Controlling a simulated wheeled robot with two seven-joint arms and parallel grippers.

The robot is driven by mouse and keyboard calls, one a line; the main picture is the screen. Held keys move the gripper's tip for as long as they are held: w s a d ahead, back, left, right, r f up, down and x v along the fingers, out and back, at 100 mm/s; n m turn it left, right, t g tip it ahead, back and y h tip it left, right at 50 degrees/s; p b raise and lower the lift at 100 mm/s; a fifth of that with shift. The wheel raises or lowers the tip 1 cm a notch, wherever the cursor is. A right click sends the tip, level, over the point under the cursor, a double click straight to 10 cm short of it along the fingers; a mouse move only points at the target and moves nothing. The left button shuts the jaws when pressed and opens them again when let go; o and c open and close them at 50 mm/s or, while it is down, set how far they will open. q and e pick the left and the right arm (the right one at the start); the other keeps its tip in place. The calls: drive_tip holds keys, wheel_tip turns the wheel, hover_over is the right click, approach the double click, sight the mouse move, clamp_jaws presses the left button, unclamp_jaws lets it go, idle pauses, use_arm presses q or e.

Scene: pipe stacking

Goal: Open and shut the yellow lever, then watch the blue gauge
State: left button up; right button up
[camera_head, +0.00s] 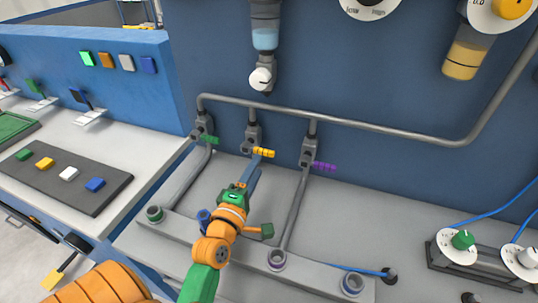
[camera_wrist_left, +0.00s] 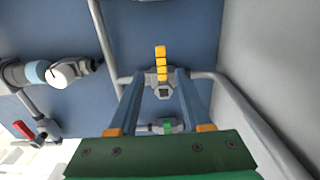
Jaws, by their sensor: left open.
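The yellow lever (camera_head: 263,152) sticks out to the right from the middle grey valve (camera_head: 253,135) under the wall pipe. In the left wrist view the yellow lever (camera_wrist_left: 161,62) stands between the two finger ends. My left gripper (camera_head: 256,171) is open just below and in front of the lever in the head view; its fingers (camera_wrist_left: 160,76) reach toward the valve on both sides. I cannot tell if they touch it. A clear cylinder with blue liquid (camera_head: 265,38) hangs on the wall above; it may be the blue gauge. My right gripper is out of view.
A green lever (camera_head: 210,139) and a purple lever (camera_head: 323,166) flank the yellow one. The grey pipe (camera_head: 400,121) runs across the wall above. A panel with colored buttons (camera_head: 68,175) is at left; knobs (camera_head: 462,241) stand at right.

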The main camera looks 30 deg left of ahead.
sight(264, 154)
use_arm(q)
drive_tip(key=x, duration=0.7)
drive_tip(key=shift+w+f+p, duration=0.1)
drive_tip(key=shift+w+p, duration=0.1)
drive_tip(key=shift+p, duration=0.15)
clamp_jaws()
idle(0.9)
